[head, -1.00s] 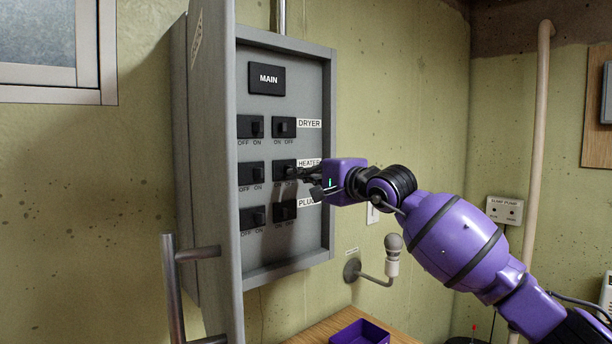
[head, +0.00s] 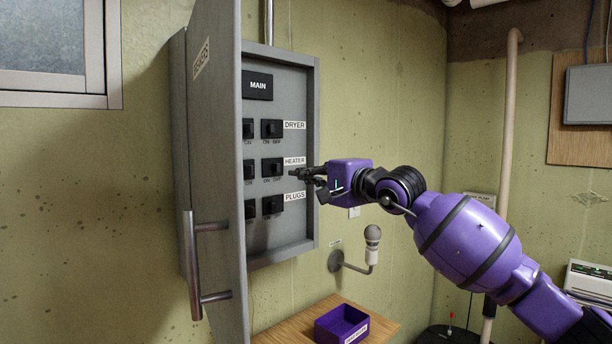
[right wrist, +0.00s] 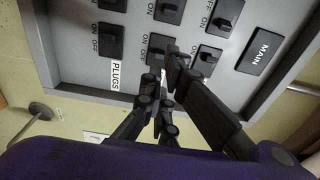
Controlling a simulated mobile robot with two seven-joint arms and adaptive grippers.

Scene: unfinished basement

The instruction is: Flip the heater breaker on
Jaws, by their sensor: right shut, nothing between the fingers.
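The breaker panel (head: 311,140) is grey, with black switches in two columns and its door (head: 215,150) standing open. The heater breaker (head: 272,167) is in the right column's middle row, beside the HEATER label (head: 294,161), with ON at left and OFF at right below it. I cannot tell its lever's side clearly. My right gripper (head: 296,173) is shut and empty, its tips just right of that breaker and slightly below the label. In the right wrist view the shut fingers (right wrist: 168,80) lie in front of the heater breaker (right wrist: 157,48), partly hiding it. My left gripper is out of view.
The dryer breaker (head: 272,128) is above and the plugs breaker (head: 272,205) below. The door handle (head: 192,265) juts out at the left. A wall lamp (head: 372,240) and a purple tray (head: 341,325) on a wooden surface are below the panel.

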